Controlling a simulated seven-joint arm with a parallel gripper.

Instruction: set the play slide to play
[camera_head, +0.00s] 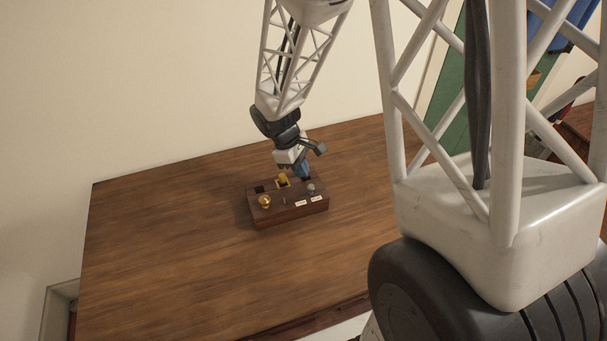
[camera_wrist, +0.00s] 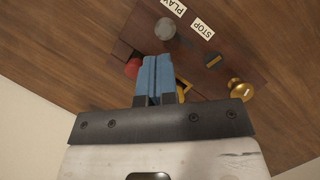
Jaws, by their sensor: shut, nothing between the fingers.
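A dark brown wooden control box (camera_head: 262,216) stands on the table, and its top shows in the wrist view. A round grey knob (camera_wrist: 165,30), apparently the play slide, sits beside the labels PLAY (camera_wrist: 172,6) and STOP (camera_wrist: 202,27), nearer the PLAY end. It also shows in the head view (camera_head: 311,188). My gripper (camera_wrist: 155,60) has its blue fingers together and empty, over the box's rear part. The fingertips are close to the grey knob on its rear side; I cannot tell whether they touch. The slide's track is not clearly visible.
A gold knob (camera_wrist: 240,90) stands at the box's other end. A small dark part with a yellow stripe (camera_wrist: 212,61) lies between. A yellow piece (camera_wrist: 183,88) and a red piece (camera_wrist: 132,68) are close beside my fingers. The wooden table (camera_head: 170,240) is clear around the box.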

